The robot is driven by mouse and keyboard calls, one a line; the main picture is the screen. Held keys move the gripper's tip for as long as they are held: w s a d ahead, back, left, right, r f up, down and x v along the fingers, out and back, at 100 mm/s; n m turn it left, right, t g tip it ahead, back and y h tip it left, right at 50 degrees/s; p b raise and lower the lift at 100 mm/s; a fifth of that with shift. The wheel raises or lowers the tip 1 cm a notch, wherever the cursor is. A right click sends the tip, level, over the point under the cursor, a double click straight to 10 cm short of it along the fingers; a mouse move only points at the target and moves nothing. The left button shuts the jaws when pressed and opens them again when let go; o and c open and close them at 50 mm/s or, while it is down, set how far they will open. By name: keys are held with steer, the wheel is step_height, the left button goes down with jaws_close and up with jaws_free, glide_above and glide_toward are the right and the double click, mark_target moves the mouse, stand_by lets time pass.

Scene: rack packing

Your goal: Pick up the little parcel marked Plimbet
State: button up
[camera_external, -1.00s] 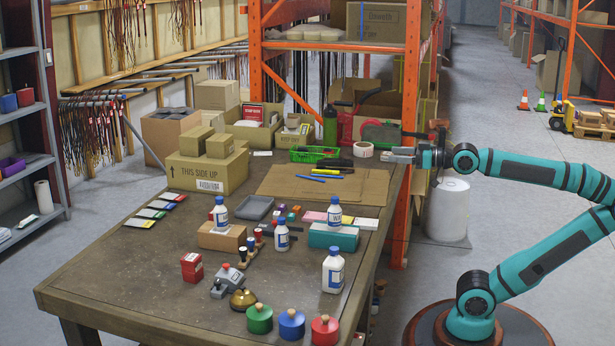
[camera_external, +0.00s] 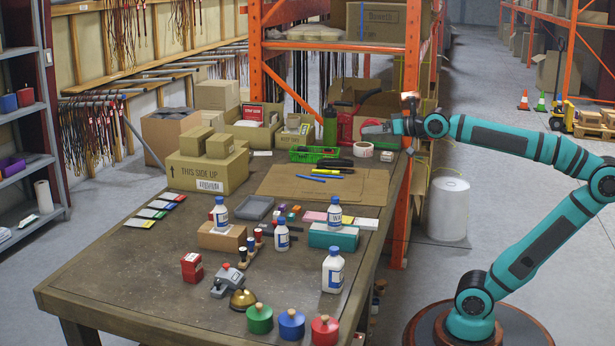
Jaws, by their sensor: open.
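No label reading Plimbet is legible, so I cannot tell which parcel bears it. Small box-like things on the table include two little brown cartons (camera_external: 220,145) on a larger carton, a brown box (camera_external: 222,238) beneath a white bottle, a teal box (camera_external: 333,237) and a red box (camera_external: 191,267). My gripper (camera_external: 368,129) is open at the far right end of the table, raised near the tape roll, well away from these boxes. Its jaws are small in this view, and nothing shows between them.
The larger "THIS SIDE UP" carton (camera_external: 205,174) stands at the back left. White bottles (camera_external: 333,270), stamps, a bell (camera_external: 243,299) and coloured round pots (camera_external: 291,324) crowd the front right. An orange rack post (camera_external: 407,190) rises beside the table. The table's left front is clear.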

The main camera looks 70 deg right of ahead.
steer(key=w+d+r+m+g+h, duration=0.1)
steer(key=w+d+m+g, duration=0.1)
steer(key=w+d+m, duration=0.5)
steer(key=w+d+r+m+g, duration=0.1)
steer(key=w+d+m+g, duration=0.3)
steer(key=d, duration=0.8)
steer(key=w+d+r+m+g+h, duration=0.1)
steer(key=w+d+r+m, duration=0.1)
steer(key=w+d, duration=0.6)
steer(key=w+d+f+m+g, duration=0.1)
steer(key=d+f+m+g, duration=0.2)
steer(key=d, duration=1.1)
steer(key=m+g+y, duration=0.4)
steer(key=m+g, duration=0.1)
steer(key=m, duration=1.1)
glide_above(387, 153)
step_height(387, 153, down, 20)
steer(key=f, duration=1.1)
steer(key=shift+s+a+f, duration=0.15)
steer(key=shift+s+a, duration=0.05)
steer(key=shift+a, duration=0.05)
steer(key=shift+w+d+f, duration=0.1)
steer(key=shift+w+f, duration=0.05)
steer(key=shift+f, duration=2.7)
steer(key=c, duration=1.1)
